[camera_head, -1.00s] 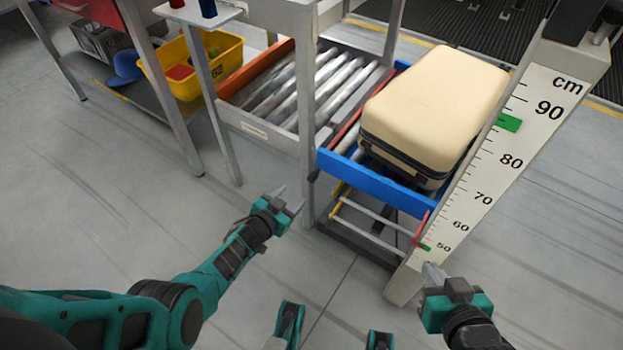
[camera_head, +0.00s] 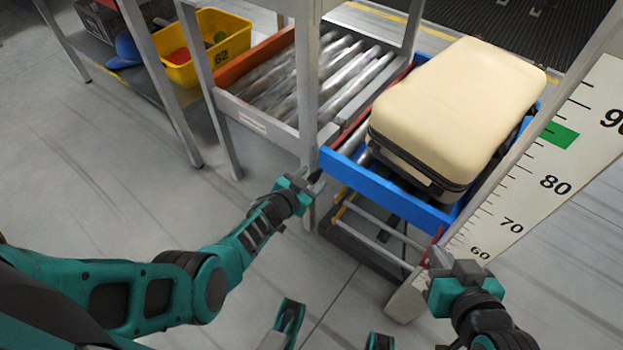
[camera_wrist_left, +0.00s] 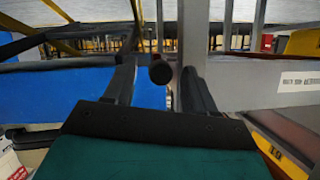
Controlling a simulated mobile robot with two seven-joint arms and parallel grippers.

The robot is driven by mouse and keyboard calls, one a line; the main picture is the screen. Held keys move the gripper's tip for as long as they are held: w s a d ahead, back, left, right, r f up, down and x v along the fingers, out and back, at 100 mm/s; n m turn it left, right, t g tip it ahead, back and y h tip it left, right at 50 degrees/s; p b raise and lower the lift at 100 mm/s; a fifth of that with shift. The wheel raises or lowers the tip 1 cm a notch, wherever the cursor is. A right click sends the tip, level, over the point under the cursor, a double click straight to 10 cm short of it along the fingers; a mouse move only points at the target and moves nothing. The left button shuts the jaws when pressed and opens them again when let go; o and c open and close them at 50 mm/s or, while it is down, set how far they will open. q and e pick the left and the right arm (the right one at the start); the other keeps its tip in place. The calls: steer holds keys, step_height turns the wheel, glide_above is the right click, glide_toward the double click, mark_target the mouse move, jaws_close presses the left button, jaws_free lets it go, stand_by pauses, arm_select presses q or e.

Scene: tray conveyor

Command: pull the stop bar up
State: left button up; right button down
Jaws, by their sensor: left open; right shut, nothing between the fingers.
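The stop bar appears as a thin red bar (camera_head: 346,134) along the left side of the blue tray section, between it and the roller conveyor. A round dark knob (camera_wrist_left: 160,70), seemingly its handle, shows between the fingers in the left wrist view. My left gripper (camera_head: 309,182) is open at the near end of the bar. Its fingers (camera_wrist_left: 163,85) stand on both sides of the knob in the picture, and I cannot tell whether they touch it. In the head view the gripper mostly hides the knob. My right gripper (camera_head: 437,257) is shut and empty by the lower rails.
A cream suitcase (camera_head: 455,105) lies on the blue-sided lift (camera_head: 385,190). A tall cm scale (camera_head: 540,175) stands at the right. A grey post (camera_head: 306,85) rises close to my left gripper. A yellow bin (camera_head: 222,37) sits on a shelf at upper left. Floor at left is clear.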

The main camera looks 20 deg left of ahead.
arm_select(q)
jaws_close()
stand_by(0.4)
